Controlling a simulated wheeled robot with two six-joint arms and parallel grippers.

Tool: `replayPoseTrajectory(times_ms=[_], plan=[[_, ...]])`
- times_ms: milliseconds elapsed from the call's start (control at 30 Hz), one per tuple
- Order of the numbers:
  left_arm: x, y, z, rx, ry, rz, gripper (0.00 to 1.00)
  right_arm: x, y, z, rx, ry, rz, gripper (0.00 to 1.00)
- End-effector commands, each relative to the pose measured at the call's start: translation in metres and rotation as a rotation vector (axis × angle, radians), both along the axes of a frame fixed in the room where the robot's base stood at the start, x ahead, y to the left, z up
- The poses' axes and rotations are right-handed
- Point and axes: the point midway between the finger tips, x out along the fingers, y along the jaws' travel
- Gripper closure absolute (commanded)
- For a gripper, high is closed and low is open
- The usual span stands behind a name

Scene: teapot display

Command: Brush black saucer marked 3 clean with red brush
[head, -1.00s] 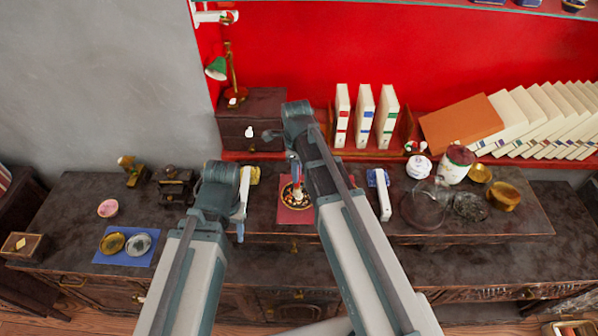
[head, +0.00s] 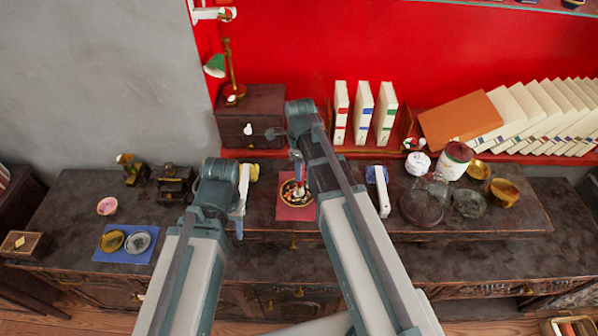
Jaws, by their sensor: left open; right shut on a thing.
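A dark saucer (head: 285,201) holding orange and pale bits lies on a red mat (head: 305,213) at the middle of the counter. I cannot read a number on it. My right gripper (head: 297,168) is above the saucer's far side, shut on a slim thing that seems to be the red brush; the gripper and arm hide most of it. Its lower end seems to be at the saucer, but I cannot tell whether it touches. My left gripper (head: 240,222) is open, left of the red mat, over the counter.
A yellow brush (head: 250,172) with a white handle lies beside my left gripper; a blue brush (head: 377,174) lies right of my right arm. A blue mat (head: 101,255) with two dishes is at left. A glass dome (head: 422,205) and jar (head: 455,163) stand at right.

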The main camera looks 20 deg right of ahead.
Motion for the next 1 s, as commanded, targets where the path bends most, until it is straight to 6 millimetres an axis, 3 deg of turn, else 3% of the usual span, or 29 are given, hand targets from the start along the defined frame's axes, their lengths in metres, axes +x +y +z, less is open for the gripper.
replayPoseTrajectory(times_ms=[533, 1000], plan=[[0.000, 0.000, 0.000, 0.000, 0.000, 0.000, 0.50, 0.009, 0.011, 0.000, 0.000, 0.000, 0.000, 1.00], [0.000, 0.000, -0.002, 0.000, 0.000, 0.000, 0.50, -0.004, 0.015, -0.002, 0.001, 0.001, 0.000, 1.00]])
